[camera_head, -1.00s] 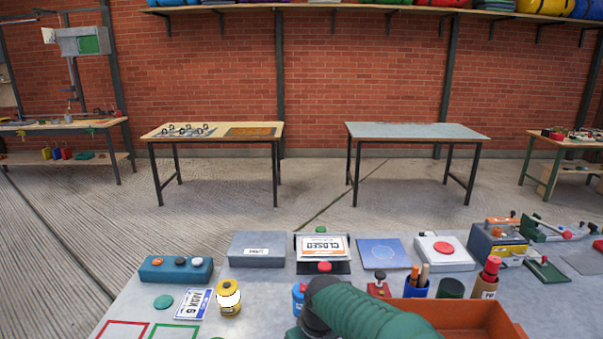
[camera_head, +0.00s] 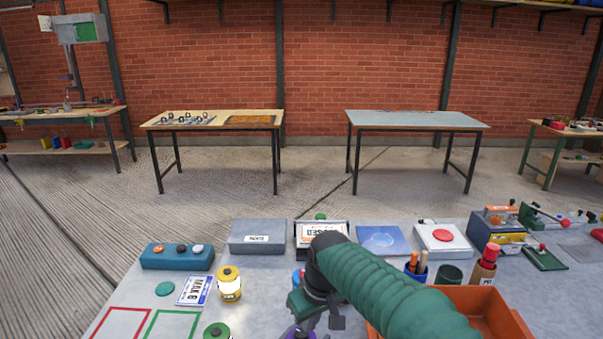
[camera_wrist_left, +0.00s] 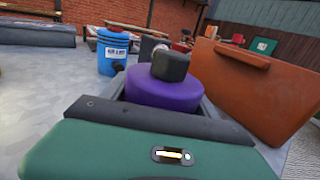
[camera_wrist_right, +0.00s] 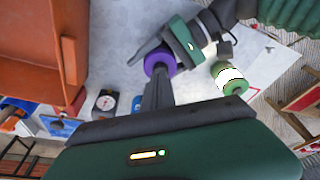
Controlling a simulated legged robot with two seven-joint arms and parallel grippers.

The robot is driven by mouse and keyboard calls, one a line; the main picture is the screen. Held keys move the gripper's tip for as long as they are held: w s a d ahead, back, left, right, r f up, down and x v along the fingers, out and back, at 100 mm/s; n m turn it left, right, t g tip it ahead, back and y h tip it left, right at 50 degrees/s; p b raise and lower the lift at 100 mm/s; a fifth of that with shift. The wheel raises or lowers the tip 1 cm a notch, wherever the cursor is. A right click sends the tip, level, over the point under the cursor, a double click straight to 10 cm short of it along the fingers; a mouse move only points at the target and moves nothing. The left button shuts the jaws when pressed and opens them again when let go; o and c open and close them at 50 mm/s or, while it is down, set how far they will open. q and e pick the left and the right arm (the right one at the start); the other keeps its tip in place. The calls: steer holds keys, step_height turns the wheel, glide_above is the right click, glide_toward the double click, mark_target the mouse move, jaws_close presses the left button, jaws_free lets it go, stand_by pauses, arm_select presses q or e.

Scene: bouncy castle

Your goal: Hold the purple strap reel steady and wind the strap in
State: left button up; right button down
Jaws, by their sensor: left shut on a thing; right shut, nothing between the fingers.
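The purple strap reel (camera_wrist_left: 165,92) stands upright close in front of my left gripper in the left wrist view, with a dark block on top. It shows as a purple ring in the right wrist view (camera_wrist_right: 160,62), and only a sliver shows at the bottom of the head view (camera_head: 299,333). My left gripper (camera_wrist_right: 152,52) is shut on the reel from the side. My right gripper (camera_wrist_right: 158,85) is shut and empty, its fingertips at the reel; I cannot tell whether they touch it. The strap cannot be made out.
An orange crate (camera_head: 502,308) stands close right of the reel. A blue jar (camera_wrist_left: 112,52) is near it, mostly hidden in the head view. A yellow can (camera_head: 229,284) and a green-lidded jar (camera_head: 216,331) stand to the left. Boxes and devices line the table's back.

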mark_target(310, 336)
steer(key=shift+w+d+f, duration=0.1)
steer(key=shift+f, duration=1)
steer(key=shift+w+d+f, duration=0.15)
steer(key=shift+f, duration=0.9)
steer(key=shift+w+d+f, duration=0.1)
steer(key=shift+f, duration=1)
steer(key=shift+w+a, duration=0.2)
